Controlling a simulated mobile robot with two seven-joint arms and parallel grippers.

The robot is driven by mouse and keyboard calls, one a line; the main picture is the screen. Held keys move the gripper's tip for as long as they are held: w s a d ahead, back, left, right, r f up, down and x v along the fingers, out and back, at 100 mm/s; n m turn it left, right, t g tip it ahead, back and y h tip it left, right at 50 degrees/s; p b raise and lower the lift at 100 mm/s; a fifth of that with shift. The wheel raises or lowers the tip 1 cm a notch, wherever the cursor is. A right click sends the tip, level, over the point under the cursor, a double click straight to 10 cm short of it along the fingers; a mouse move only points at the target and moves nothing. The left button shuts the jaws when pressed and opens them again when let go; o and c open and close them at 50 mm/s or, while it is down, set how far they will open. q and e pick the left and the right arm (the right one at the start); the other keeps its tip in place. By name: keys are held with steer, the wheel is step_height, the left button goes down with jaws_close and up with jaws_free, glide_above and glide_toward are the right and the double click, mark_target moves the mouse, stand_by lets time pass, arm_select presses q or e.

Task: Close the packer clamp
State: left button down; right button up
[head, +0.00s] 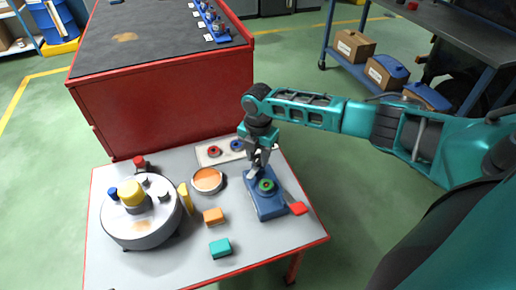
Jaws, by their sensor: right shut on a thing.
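A blue clamp-like fixture (264,209) stands on the grey table top (180,262) near its right edge. A green ring with an orange-red centre (267,186) sits on it. A red handle (298,208) sticks out at its front right. I take this fixture to be the packer clamp. My right gripper (256,169) points down at the fixture's far end, just behind the green ring. Its fingers are shut on a small part there, which they mostly hide. My left gripper is out of view.
A round grey drum fixture (140,226) with a yellow cap stands at the left. An orange-topped dish (207,181), orange block (213,216) and teal block (220,248) lie mid-table. A pale tray (206,158) holds coloured rings. A red cabinet (160,112) stands behind.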

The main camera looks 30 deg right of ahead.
steer(key=n+p, duration=0.1)
steer(key=n, duration=0.2)
steer(key=shift+n, duration=0.4)
steer(key=n, duration=0.3)
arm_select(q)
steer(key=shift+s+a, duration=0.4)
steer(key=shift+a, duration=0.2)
arm_select(e)
steer(key=shift+n, duration=1.3)
steer(key=o, duration=1)
steer(key=shift+o, duration=0.2)
